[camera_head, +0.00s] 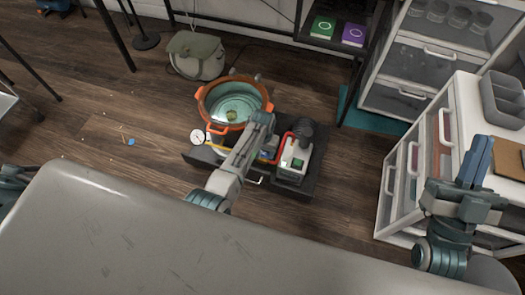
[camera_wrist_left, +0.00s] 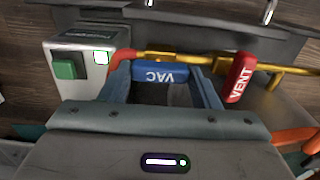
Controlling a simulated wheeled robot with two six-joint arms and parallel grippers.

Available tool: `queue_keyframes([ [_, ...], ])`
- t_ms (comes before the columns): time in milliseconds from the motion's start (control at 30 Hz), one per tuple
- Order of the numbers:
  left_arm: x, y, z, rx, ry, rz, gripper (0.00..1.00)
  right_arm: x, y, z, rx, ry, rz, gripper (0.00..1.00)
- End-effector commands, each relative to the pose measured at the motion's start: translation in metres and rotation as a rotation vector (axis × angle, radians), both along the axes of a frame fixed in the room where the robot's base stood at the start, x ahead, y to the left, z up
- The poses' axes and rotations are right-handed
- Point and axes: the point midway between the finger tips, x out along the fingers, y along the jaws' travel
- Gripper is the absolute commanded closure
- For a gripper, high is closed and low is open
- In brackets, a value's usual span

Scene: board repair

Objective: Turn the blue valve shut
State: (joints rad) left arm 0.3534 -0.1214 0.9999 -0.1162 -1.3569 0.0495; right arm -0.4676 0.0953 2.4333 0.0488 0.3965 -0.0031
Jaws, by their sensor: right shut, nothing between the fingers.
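The blue valve handle (camera_wrist_left: 152,74), marked VAC, shows in the left wrist view on a brass pipe (camera_wrist_left: 215,60). It lies roughly along the pipe. My left gripper (camera_wrist_left: 162,84) is open, with one blue finger on each side of the handle. Whether the fingers touch it I cannot tell. In the head view my left arm hides most of the valve and its gripper. My right gripper (camera_head: 476,160) is shut and empty, raised in front of the white drawer cabinet at the right.
A red VENT handle (camera_wrist_left: 240,78) stands crosswise on the pipe, right of the blue one. A pump (camera_head: 298,158) with a green button is beside my left wrist. An orange pot (camera_head: 203,108) and a gauge (camera_head: 197,137) are left of it. A bag (camera_head: 196,56) lies behind.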

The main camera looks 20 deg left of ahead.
Motion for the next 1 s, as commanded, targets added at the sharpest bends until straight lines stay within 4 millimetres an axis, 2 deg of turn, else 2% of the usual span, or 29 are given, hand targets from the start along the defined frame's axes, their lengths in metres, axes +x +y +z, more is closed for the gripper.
queue_keyframes([
  [33, 0.000, 0.000, 0.000, 0.000, 0.000, 0.000, 0.55, 0.000, 0.000, 0.000, 0.000, 0.000, 0.000, 1.00],
  [100, 0.000, 0.000, 0.000, 0.000, 0.000, 0.000, 0.67, 0.000, 0.000, 0.000, 0.000, 0.000, 0.000, 1.00],
  [333, 0.000, 0.000, 0.001, 0.001, 0.001, -0.009, 0.67, 0.002, 0.000, 0.000, 0.001, 0.013, 0.001, 1.00],
  [533, 0.000, 0.000, 0.002, 0.001, 0.001, -0.055, 0.67, 0.014, -0.001, -0.028, 0.013, 0.197, 0.000, 1.00],
  [667, 0.000, 0.000, 0.002, 0.001, 0.003, -0.110, 0.67, 0.021, -0.001, -0.058, 0.025, 0.380, 0.003, 1.00],
  [767, 0.000, 0.000, 0.003, 0.000, 0.002, -0.163, 0.67, 0.023, 0.000, -0.088, 0.034, 0.550, 0.008, 1.00],
  [867, 0.000, 0.000, 0.003, 0.000, 0.002, -0.221, 0.67, 0.019, 0.002, -0.121, 0.045, 0.729, 0.016, 1.00],
  [1000, 0.000, 0.000, 0.003, 0.000, 0.002, -0.306, 0.67, 0.003, 0.006, -0.166, 0.056, 0.973, 0.032, 1.00],
])
